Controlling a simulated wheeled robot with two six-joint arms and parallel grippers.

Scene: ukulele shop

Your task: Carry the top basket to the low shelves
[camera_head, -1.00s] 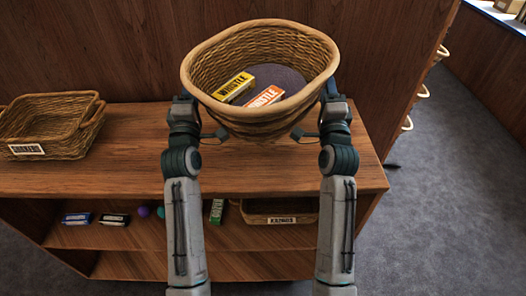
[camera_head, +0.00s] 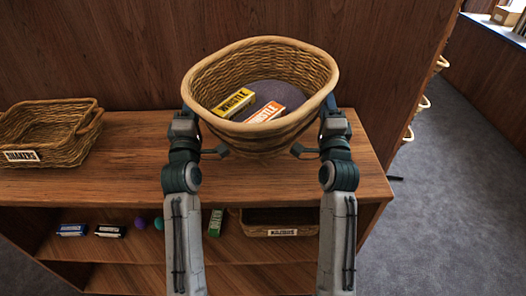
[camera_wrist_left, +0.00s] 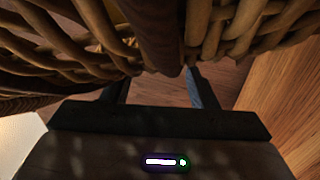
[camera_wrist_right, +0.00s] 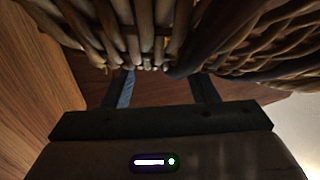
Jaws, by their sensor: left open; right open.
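A large oval wicker basket (camera_head: 202,84) is at the unit's wooden top (camera_head: 250,181), between my two arms. A yellow whistle box (camera_head: 234,102) and an orange whistle box (camera_head: 266,112) lie inside on its dark bottom. My left gripper (camera_head: 188,118) is at the basket's left side and my right gripper (camera_head: 332,118) at its right side. Both are open. In the left wrist view (camera_wrist_left: 160,82) and right wrist view (camera_wrist_right: 160,82), wicker is close above and ahead of the parted fingers. I cannot tell whether the basket's underside rests on the top.
A labelled, handled basket (camera_head: 50,150) stands left on the same top. The shelf below (camera_head: 150,249) holds small boxes (camera_head: 110,231), purple and teal balls (camera_head: 140,222), a green box (camera_head: 215,222) and a low labelled basket (camera_head: 282,232). Carpet (camera_head: 450,190) is clear at right.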

